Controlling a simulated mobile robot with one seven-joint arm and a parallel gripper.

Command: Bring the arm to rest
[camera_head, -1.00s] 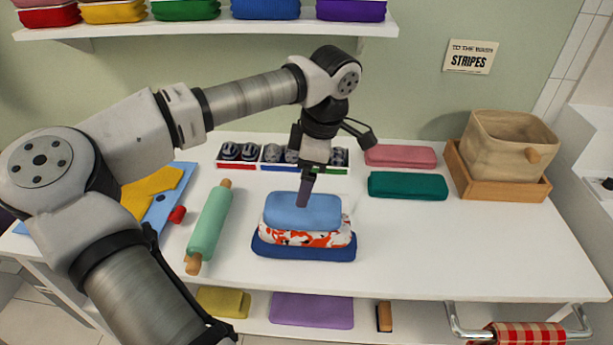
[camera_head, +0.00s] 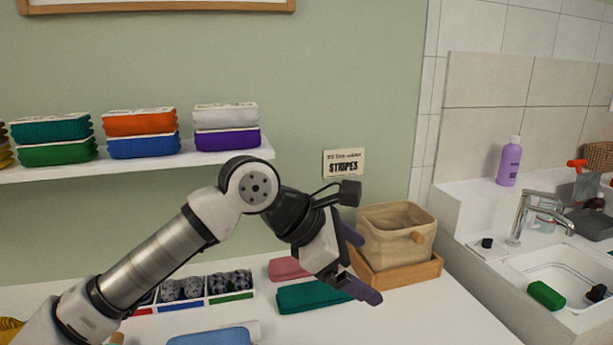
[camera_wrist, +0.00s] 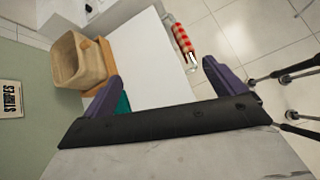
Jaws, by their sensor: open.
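My gripper (camera_head: 366,266) is raised above the white table in the head view, tilted toward the right. Its two purple fingers are spread apart with nothing between them. In the wrist view the fingers (camera_wrist: 162,76) also stand wide open and empty, over the table top and its edge. The gripper appears in front of the green folded cloth (camera_head: 312,295) and the wooden tray (camera_head: 428,272) with the beige bin (camera_head: 388,243); the gap to them cannot be told.
A shelf (camera_head: 225,158) with folded cloths is on the wall at left. A divided box (camera_head: 232,297) of rolled items and a blue cloth (camera_head: 215,337) are on the table. A sink (camera_head: 545,262) with a tap (camera_head: 520,215) is at right.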

